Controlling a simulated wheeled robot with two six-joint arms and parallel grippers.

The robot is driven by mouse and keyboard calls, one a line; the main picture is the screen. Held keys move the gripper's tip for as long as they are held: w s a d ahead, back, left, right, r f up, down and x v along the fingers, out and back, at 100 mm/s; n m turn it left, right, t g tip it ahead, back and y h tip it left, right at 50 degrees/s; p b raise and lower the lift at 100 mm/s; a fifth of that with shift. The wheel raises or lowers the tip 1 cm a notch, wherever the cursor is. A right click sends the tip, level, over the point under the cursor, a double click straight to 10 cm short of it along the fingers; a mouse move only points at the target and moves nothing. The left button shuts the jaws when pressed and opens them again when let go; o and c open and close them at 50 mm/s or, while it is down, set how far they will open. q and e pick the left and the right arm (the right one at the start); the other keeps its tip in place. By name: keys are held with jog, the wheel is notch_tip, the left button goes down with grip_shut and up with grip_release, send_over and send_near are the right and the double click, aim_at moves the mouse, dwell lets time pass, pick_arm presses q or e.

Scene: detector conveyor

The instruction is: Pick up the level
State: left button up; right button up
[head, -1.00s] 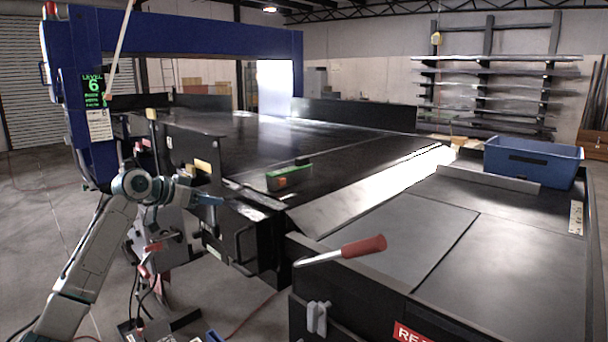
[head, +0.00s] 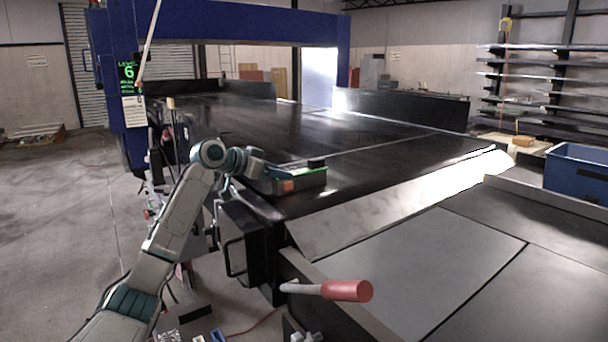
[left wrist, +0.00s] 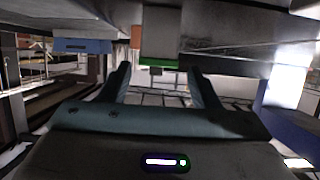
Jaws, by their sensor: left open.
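The level, a green bar with a grey side and an orange end (head: 306,181), lies on the black conveyor (head: 350,165) near its close left edge. In the left wrist view the green level (left wrist: 160,50) shows straight ahead, just beyond the fingertips. My left gripper (head: 262,169) reaches in from the left, right beside the level, and partly hides its left end. In the left wrist view the two fingers of my left gripper (left wrist: 160,72) stand apart with nothing between them. My right gripper is not in view.
A blue scanner arch (head: 230,26) spans the conveyor behind. A grey side table (head: 420,260) and a blue bin (head: 578,172) are at the right. The conveyor beyond the level is clear.

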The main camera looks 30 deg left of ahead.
aim_at(300, 172)
pick_arm(q)
jog(key=shift+w+d+f, duration=0.15)
jog(key=shift+w+d, duration=0.15)
jog(key=shift+w, duration=0.3)
jog(key=shift+w+d+f, duration=0.15)
jog(key=shift+w, duration=0.15)
jog(key=p, duration=0.1)
jog(key=w+d+p, duration=0.1)
jog(key=w, duration=0.1)
jog(key=shift+w+d+r+p, duration=0.15)
jog(key=shift+w+r+p, duration=0.15)
jog(key=shift+p, duration=0.1)
jog(key=shift+p+x, duration=0.3)
jog(key=shift+x, duration=0.75)
jog(key=shift+w+f, duration=0.15)
jog(key=shift+f, duration=0.15)
jog(key=shift+c, duration=1)
grip_shut()
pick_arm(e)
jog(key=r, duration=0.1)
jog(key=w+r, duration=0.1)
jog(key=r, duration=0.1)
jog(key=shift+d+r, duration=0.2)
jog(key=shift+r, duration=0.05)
